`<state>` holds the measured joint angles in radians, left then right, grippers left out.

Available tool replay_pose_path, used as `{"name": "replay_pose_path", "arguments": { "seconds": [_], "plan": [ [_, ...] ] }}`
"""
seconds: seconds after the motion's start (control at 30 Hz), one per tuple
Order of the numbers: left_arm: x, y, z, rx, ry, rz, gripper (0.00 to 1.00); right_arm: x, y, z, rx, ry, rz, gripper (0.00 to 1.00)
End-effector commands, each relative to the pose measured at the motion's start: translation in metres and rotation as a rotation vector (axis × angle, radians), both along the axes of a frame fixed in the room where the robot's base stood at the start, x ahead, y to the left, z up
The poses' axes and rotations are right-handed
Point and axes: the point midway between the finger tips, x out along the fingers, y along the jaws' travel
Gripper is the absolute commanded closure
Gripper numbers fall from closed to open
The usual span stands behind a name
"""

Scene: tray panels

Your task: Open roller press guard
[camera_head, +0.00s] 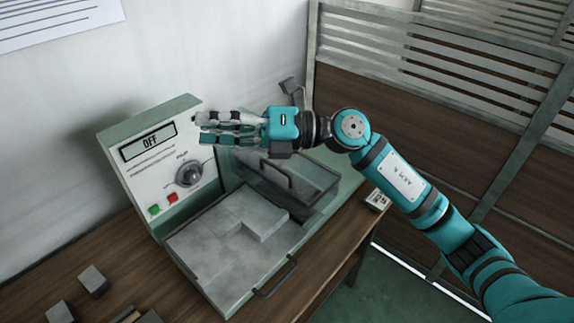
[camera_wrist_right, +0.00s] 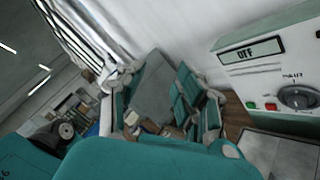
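The roller press (camera_head: 175,115) is a pale green machine on a wooden bench. Its panel has a display (camera_head: 148,141) reading OFF, a dark knob (camera_head: 189,173), a green and a red button. A grey see-through cover with a bar handle (camera_head: 277,174), apparently the guard, sits on its bed below my right gripper; I cannot tell its exact position. My right gripper (camera_head: 203,128) is above the machine, fingers pointing left past the panel's right edge. In the right wrist view its fingers (camera_wrist_right: 162,105) are spread with nothing between them. My left gripper is out of view.
A tray (camera_head: 225,296) with several grey blocks and a front handle (camera_head: 277,280) lies at the machine's front. Small grey blocks (camera_head: 93,281) are on the bench (camera_head: 130,262) at the left. A wood-and-slat partition (camera_head: 400,100) stands behind my right arm.

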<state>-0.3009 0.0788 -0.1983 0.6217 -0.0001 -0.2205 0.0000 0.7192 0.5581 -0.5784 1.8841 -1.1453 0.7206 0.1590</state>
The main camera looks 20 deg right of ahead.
Motion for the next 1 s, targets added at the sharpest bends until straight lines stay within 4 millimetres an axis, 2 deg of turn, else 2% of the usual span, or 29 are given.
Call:
{"name": "replay_pose_path", "arguments": {
  "seconds": [0.07,0.13,0.23,0.4,0.5,0.6,0.77,1.0],
  "plan": [
    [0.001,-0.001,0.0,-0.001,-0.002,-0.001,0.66,0.008,-0.011,-0.017,-0.247,-0.086,0.04,0.66],
    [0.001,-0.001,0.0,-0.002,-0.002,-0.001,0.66,0.019,-0.032,-0.034,-0.469,-0.129,0.059,0.66],
    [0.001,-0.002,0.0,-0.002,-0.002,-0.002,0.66,0.036,-0.078,-0.05,-0.769,-0.145,0.052,0.66],
    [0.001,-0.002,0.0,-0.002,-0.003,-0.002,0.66,0.055,-0.16,-0.051,-1.136,-0.091,-0.006,0.66],
    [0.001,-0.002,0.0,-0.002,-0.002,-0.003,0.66,0.057,-0.19,-0.046,-1.248,-0.053,-0.034,0.66],
    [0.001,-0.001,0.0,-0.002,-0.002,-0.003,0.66,0.058,-0.203,-0.045,-1.298,-0.032,-0.045,0.66],
    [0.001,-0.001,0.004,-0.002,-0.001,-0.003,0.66,0.06,-0.2,-0.058,-1.305,-0.026,-0.042,0.66],
    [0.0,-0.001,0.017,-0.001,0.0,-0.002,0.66,0.07,-0.181,-0.101,-1.303,-0.027,-0.039,0.66]
  ]
}}
